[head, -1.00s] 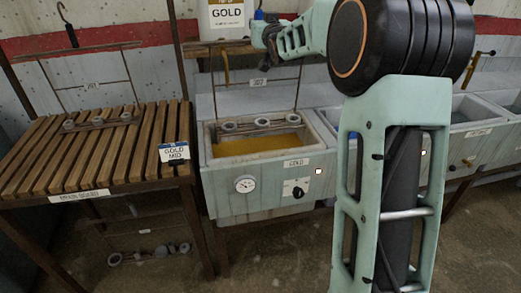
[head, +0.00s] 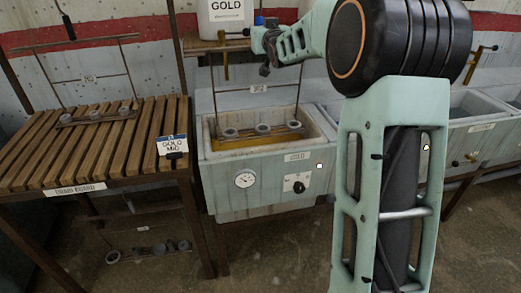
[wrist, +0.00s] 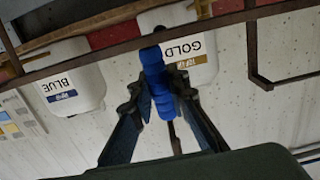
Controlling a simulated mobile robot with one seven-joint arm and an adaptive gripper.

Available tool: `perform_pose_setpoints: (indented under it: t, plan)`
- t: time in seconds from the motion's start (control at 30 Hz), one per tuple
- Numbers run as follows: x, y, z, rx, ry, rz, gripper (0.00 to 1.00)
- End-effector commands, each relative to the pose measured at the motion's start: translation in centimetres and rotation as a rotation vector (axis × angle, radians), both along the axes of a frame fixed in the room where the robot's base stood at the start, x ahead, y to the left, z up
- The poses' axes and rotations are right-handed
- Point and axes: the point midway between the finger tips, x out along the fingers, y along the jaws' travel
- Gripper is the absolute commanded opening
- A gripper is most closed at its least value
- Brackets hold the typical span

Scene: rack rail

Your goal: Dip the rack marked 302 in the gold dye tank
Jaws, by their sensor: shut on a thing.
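The rack marked 302 (head: 259,89) hangs upright from my gripper over the gold dye tank (head: 268,172). Its lower bar with three grey round pieces (head: 263,130) is inside the tank, low, close to the gold dye (head: 250,142). I cannot tell how deep it sits in the dye. My gripper (head: 264,42) is above the tank. In the wrist view my gripper (wrist: 160,105) is shut on the rack's blue handle (wrist: 155,75).
A drain board (head: 40,150) at left bears another rack (head: 88,79) and a GOLD MID card (head: 172,146). A further rack (head: 148,251) is below. GOLD (head: 227,18) and BLUE (wrist: 62,80) jugs stand behind. Another tank (head: 480,127) is at right.

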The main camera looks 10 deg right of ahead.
Motion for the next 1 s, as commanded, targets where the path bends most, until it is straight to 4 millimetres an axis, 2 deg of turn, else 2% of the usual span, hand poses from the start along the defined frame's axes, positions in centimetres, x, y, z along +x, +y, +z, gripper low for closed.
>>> perform_pose_setpoints:
  t: [0.03, 1.0]
  plan:
    - [0.0, 0.0, -1.0, 0.0, -0.007, 0.0, 0.0]
    - [0.0, 0.0, -13.6, -0.001, -0.006, 0.0, 0.0]
